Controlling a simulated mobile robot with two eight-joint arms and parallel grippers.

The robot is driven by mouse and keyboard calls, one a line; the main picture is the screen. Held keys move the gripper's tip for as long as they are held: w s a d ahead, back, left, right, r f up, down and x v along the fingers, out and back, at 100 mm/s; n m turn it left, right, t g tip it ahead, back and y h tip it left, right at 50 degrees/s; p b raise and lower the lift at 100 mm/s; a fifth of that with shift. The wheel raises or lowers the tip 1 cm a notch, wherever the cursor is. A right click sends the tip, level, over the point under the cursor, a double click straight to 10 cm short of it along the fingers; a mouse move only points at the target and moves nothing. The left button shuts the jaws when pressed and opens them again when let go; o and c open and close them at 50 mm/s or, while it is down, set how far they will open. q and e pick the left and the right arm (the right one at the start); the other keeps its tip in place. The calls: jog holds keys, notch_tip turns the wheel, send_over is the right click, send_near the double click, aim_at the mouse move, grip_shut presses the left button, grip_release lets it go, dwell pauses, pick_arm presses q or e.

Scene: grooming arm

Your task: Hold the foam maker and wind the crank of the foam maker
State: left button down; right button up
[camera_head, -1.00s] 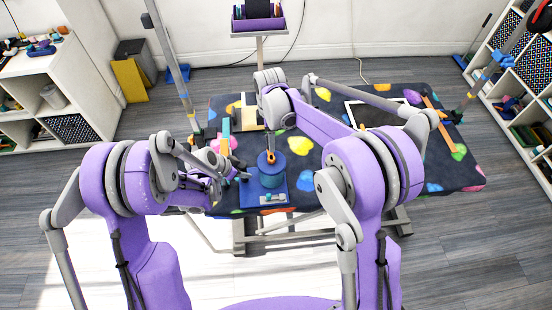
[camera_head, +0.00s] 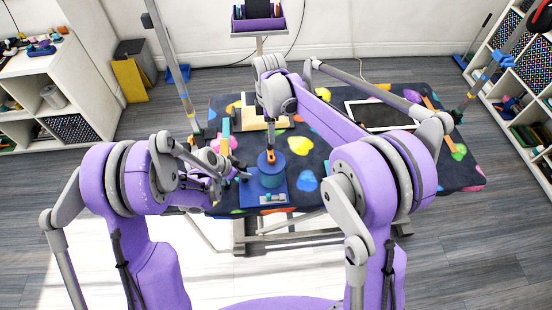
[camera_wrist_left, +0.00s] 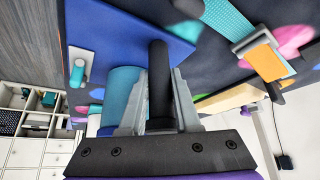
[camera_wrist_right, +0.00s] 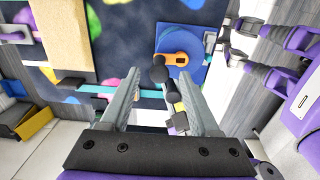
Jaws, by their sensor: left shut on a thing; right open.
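The foam maker is a blue-teal cylinder (camera_head: 271,175) on a blue base plate (camera_head: 265,193) near the table's front edge. Its orange crank (camera_wrist_right: 180,58) lies across the round top, with a dark knob (camera_wrist_right: 158,74) at one end. My left gripper (camera_head: 241,174) is at its left side, shut on the black side handle (camera_wrist_left: 158,85). My right gripper (camera_head: 271,139) is above and behind the foam maker. In the right wrist view its fingers (camera_wrist_right: 160,88) are open. The dark knob shows between and beyond them; I cannot tell whether they touch it.
The dark patterned table top (camera_head: 335,150) carries colourful blobs.

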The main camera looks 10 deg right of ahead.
jog(key=o, duration=0.6)
jog(key=shift+c, duration=0.2)
jog(key=shift+r, duration=0.1)
notch_tip(320, 180, up, 12)
pick_arm(q)
jog(key=c, duration=0.5)
grip_release()
jog(key=shift+c, duration=0.2)
